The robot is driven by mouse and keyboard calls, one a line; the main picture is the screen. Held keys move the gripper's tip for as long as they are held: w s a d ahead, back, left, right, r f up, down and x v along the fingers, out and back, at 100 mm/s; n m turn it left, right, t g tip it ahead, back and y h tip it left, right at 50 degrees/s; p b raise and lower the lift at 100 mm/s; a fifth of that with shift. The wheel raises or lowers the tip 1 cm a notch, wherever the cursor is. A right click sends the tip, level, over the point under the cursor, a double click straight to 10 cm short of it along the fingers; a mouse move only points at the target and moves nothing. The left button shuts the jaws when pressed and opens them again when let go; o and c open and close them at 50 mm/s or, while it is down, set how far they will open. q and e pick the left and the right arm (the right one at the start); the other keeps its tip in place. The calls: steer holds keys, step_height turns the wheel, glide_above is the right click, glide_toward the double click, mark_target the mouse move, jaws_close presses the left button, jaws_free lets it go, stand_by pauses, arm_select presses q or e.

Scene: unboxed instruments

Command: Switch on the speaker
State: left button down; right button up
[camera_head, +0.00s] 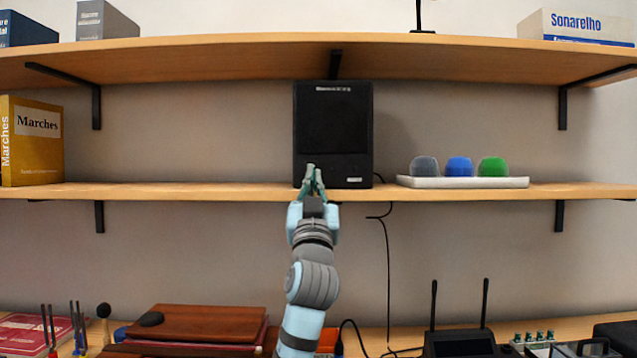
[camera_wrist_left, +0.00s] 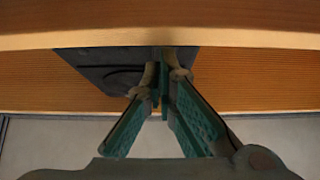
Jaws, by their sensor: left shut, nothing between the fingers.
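The speaker (camera_head: 333,130) is a tall black box standing upright on the middle shelf in the head view. It has a light label near its top and a small light mark low on the right of its front. My left gripper (camera_head: 312,172) is shut and empty, pointing up in front of the speaker's lower left front. It hides part of that corner. In the left wrist view, the shut fingertips (camera_wrist_left: 163,75) overlap a dark surface, probably the speaker (camera_wrist_left: 95,62). I cannot tell whether they touch it. No switch can be made out clearly.
The middle shelf (camera_head: 230,191) holds a yellow book (camera_head: 32,140) at left and a white tray (camera_head: 463,183) with grey, blue and green rounded items at right. A black cable (camera_head: 387,260) hangs below the shelf. The shelf is clear left of the speaker.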

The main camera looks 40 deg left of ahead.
steer(key=shift+w+d+f+b, duration=0.1)
steer(key=shift+f+b, duration=0.55)
steer(key=shift+f, duration=0.05)
steer(key=shift+r, duration=0.1)
